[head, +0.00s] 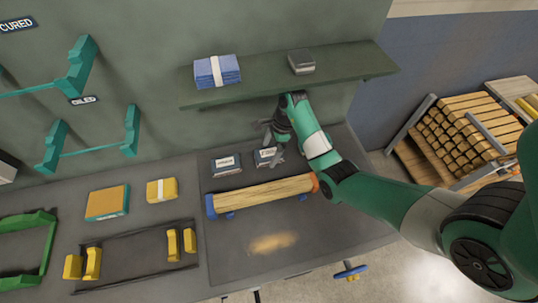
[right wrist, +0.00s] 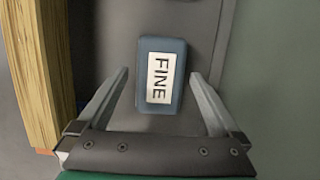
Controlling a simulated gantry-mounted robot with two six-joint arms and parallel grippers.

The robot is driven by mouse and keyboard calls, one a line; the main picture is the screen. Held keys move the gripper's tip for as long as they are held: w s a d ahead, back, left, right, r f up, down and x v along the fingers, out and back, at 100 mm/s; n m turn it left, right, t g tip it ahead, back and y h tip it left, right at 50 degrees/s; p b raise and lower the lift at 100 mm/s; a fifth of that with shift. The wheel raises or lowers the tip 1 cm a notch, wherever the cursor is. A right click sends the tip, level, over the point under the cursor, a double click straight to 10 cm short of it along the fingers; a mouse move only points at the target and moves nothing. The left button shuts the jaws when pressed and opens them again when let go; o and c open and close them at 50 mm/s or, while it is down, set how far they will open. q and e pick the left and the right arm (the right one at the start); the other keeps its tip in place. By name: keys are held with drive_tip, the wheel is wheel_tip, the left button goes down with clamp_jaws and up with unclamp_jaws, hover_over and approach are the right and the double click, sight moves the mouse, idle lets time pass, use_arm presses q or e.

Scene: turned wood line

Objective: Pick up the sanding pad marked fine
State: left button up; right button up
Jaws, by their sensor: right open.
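The sanding pad marked FINE (right wrist: 160,76) is a dark blue-grey block with a white label, lying on the dark bench surface. It also shows in the head view (head: 265,158), partly covered by my right gripper (head: 274,142). In the right wrist view the open fingers of my right gripper (right wrist: 159,74) are on either side of the pad, with a gap on each side. I cannot tell how far above the pad the fingertips are. A similar pad (head: 226,164) with a white label lies to its left; its word is too small to read surely. My left gripper is not in view.
A turned wooden piece (head: 262,192) lies just in front of the pads, between a blue and an orange end; its side shows in the wrist view (right wrist: 32,75). A shelf (head: 345,65) with blue cloths (head: 217,72) and a dark block (head: 301,62) hangs above.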

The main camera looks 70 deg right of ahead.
drive_tip(key=shift+f, duration=0.2)
idle(0.3)
drive_tip(key=c, duration=1.4)
drive_tip(key=shift+r, duration=0.1)
